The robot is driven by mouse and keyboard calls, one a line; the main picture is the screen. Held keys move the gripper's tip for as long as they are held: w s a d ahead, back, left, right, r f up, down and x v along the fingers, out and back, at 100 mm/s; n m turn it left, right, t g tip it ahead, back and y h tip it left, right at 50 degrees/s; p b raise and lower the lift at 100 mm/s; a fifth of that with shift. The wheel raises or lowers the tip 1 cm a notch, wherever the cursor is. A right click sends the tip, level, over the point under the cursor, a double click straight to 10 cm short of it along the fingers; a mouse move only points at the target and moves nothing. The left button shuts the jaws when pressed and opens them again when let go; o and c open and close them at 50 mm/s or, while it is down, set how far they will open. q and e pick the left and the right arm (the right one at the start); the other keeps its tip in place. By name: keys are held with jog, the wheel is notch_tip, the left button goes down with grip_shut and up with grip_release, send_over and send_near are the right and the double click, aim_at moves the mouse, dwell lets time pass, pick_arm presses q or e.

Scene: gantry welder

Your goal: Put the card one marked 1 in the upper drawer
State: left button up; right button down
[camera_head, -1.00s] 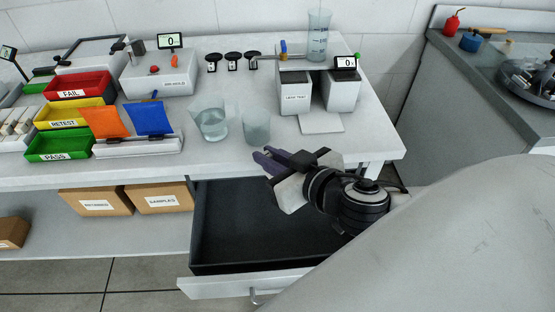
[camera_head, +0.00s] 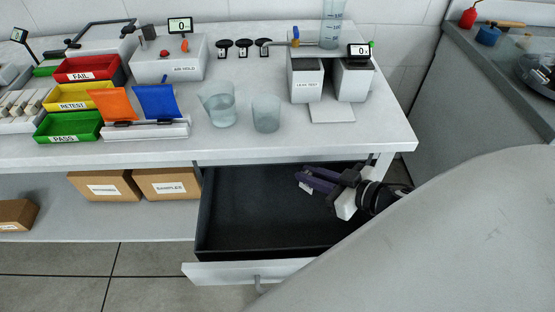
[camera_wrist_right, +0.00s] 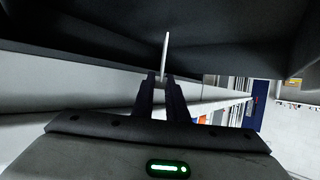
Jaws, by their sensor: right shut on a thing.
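The upper drawer (camera_head: 235,215) is pulled out below the workbench, dark and empty inside as far as I can see. My right gripper (camera_head: 312,182), with purple-grey fingers, reaches over the drawer's right part, near its back. In the right wrist view the gripper (camera_wrist_right: 162,82) is shut on a thin white card (camera_wrist_right: 165,52), seen edge-on and pointing toward the dark drawer interior. The card's mark does not show. I cannot tell whether the card touches the drawer floor. My left gripper is not in view.
The drawer's white front (camera_head: 225,273) has a handle. The workbench (camera_head: 300,145) overhangs the drawer's back. Two clear beakers (camera_head: 218,105) stand on the bench near its front edge. Cardboard boxes (camera_head: 167,184) sit on the shelf left of the drawer.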

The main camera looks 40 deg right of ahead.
jog(key=x, duration=0.3)
jog(key=b+x, duration=0.1)
jog(key=x, duration=0.6)
jog(key=shift+w+f, duration=0.15)
jog(key=shift+f, duration=0.3)
jog(key=w+f, duration=0.1)
jog(key=w+f+b, duration=0.1)
jog(key=shift+w+a+f, duration=0.1)
jog(key=shift+w+a, duration=0.2)
jog(key=shift+a, duration=0.05)
jog(key=shift+f, duration=0.25)
jog(key=c, duration=1.7)
grip_release()
jog(key=shift+r, duration=0.1)
jog(key=shift+c, duration=0.2)
jog(key=shift+r, duration=0.1)
